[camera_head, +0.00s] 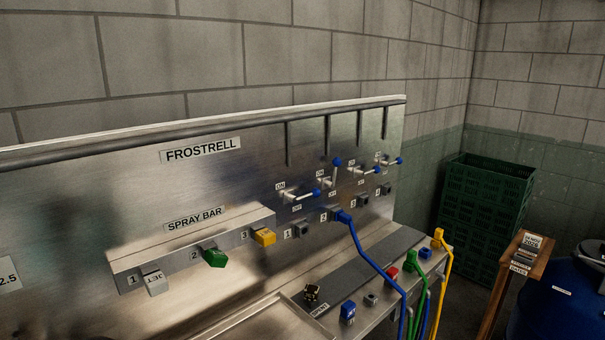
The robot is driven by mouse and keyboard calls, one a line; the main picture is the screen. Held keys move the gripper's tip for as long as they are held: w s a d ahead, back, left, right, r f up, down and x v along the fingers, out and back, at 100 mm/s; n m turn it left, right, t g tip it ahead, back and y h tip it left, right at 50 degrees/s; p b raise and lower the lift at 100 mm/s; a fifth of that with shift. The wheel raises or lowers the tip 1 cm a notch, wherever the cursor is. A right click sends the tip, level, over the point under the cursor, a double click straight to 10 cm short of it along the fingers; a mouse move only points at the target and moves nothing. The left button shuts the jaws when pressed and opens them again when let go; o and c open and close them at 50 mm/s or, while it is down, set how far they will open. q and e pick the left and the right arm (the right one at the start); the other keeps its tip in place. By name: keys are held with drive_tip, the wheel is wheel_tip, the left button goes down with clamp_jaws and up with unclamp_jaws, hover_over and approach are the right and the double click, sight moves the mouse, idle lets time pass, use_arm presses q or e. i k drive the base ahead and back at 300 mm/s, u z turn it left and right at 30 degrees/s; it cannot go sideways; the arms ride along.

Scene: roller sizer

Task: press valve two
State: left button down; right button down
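The second lever from the left (336,163), above the port labelled 2, points upward. The first lever (307,194) lies sideways with its tip to the right. The third lever (367,170) and fourth lever (392,161) also lie sideways. A blue hose (368,255) is plugged in at port 2 and runs down to the right. Ports 1 (302,230) and 3 (363,201) have no hose. Neither gripper is in view.
The spray bar (178,259) carries a grey JET piece (155,282), a green piece (214,257) and a yellow piece (264,236). Green hose (412,285) and yellow hose (441,275) hang by the bench edge. Green crates (482,215) and a blue drum (552,308) stand right.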

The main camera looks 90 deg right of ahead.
sight(337, 161)
drive_tip(key=z, duration=0.2)
drive_tip(key=i, duration=0.3)
drive_tip(key=z, duration=2.65)
drive_tip(key=k, duration=0.55)
drive_tip(key=z, duration=0.45)
drive_tip(key=i, duration=0.6)
drive_tip(key=u, duration=0.35)
